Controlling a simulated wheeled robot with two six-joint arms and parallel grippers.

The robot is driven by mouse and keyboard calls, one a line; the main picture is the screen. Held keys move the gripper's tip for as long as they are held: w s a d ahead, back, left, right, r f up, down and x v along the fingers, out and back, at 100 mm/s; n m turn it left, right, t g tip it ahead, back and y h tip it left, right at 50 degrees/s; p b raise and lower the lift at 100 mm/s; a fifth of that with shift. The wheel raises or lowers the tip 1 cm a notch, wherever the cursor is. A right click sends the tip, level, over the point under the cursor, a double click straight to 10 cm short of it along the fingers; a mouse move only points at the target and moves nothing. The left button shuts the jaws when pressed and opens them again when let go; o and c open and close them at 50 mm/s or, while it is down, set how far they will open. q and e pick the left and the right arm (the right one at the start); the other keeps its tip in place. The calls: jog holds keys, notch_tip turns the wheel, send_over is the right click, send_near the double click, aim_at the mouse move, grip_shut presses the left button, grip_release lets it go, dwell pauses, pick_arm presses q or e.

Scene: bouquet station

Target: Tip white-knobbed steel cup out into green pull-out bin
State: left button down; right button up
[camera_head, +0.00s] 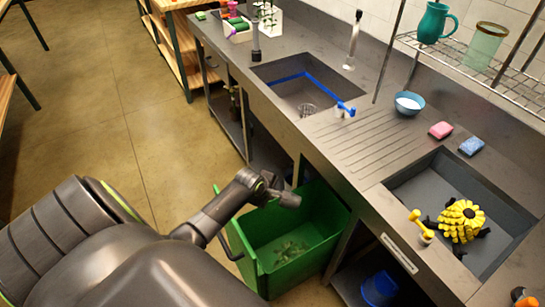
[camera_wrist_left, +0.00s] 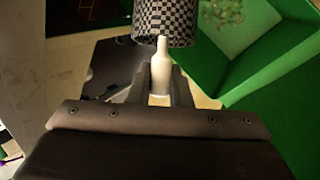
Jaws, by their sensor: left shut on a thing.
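The white-knobbed steel cup shows in the left wrist view as a dark-and-light checkered body (camera_wrist_left: 165,22), cut off by the top edge. Its pale knob (camera_wrist_left: 161,70) is between the fingers of my left gripper (camera_wrist_left: 160,88), which is shut on it. Grey-green scraps (camera_head: 288,249) lie in the bin. My right gripper is out of view.
The counter (camera_head: 330,150) runs along the bin's far side, with two sinks. The right sink holds a yellow-and-black object (camera_head: 462,221). A blue bucket (camera_head: 380,288) is under the counter, right of the bin. Open floor (camera_head: 110,120) lies to the left.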

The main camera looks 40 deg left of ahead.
pick_arm(q)
jog(key=f+h+b, duration=0.1)
jog(key=b, duration=0.2)
jog(key=shift+a+f+t, duration=0.1)
jog(key=shift+a+t, duration=0.1)
jog(key=shift+t, duration=0.1)
jog(key=shift+s+f+n+h, duration=0.1)
jog(key=shift+n+h, duration=0.3)
jog(key=shift+h, duration=0.3)
jog(key=shift+f+t+h+b, duration=0.25)
jog(key=shift+t+h+b, duration=0.3)
jog(key=shift+b, duration=0.5)
jog(key=shift+d+f+n+t+h+b, duration=0.1)
jog(key=shift+f+n+t+h+b, duration=0.3)
jog(key=shift+b, duration=0.85)
jog(key=shift+r+n+t+h+b, duration=0.2)
jog(key=shift+h+b, duration=0.5)
jog(key=shift+b, duration=0.5)
jog(key=shift+d+f+n+t+h+b, duration=0.15)
jog(key=shift+f+t+h+b, duration=0.3)
jog(key=shift+b, duration=0.8)
jog(key=shift+a+r, duration=0.1)
jog(key=shift+r, duration=0.05)
